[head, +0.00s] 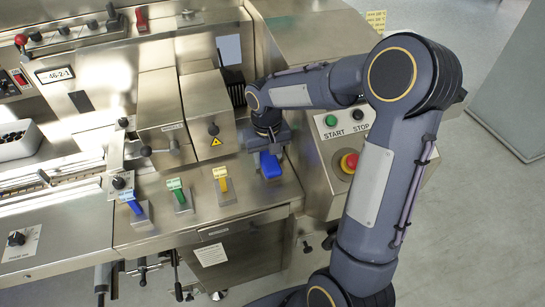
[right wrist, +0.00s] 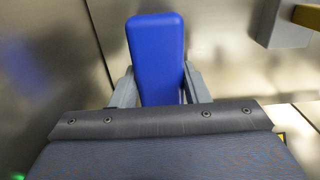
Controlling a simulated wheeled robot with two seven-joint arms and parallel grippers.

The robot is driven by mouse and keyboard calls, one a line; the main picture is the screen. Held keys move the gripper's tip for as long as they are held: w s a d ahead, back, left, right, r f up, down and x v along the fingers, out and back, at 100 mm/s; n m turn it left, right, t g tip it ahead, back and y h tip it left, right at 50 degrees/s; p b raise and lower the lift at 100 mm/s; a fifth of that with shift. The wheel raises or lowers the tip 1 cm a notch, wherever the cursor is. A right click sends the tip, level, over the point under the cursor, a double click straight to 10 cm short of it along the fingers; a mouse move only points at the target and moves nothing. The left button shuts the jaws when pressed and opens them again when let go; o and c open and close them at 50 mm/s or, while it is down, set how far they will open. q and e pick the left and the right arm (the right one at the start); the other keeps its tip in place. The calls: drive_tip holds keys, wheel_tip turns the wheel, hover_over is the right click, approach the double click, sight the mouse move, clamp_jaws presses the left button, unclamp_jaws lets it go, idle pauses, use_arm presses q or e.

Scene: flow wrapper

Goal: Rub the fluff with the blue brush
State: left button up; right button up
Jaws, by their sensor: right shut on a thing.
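My right gripper (head: 268,148) points down over the front right part of the steel machine top. It is shut on a blue block-like thing (head: 271,166), which looks like the blue brush. In the right wrist view the same smooth blue piece (right wrist: 156,45) stands between the two grey fingers. Its lower end is hidden by the gripper body, and I see no bristles. Another blue piece (head: 136,208) sits in a holder at the left of the front ledge. I cannot make out any fluff. My left gripper is not in view.
Green (head: 179,196) and yellow (head: 223,184) tagged pieces stand on the ledge left of my gripper. Two steel covers (head: 203,103) rise behind them. A control panel with a red stop button (head: 349,162) is close on the right. Open floor lies further right.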

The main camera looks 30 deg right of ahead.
drive_tip(key=shift+w+a, duration=0.15)
drive_tip(key=shift+a, duration=0.9)
drive_tip(key=shift+a, duration=0.1)
drive_tip(key=shift+r+p, duration=2.35)
drive_tip(key=shift+r, duration=0.65)
drive_tip(key=shift+r+p, duration=1.25)
drive_tip(key=shift+r, duration=0.3)
drive_tip(key=shift+f, duration=0.1)
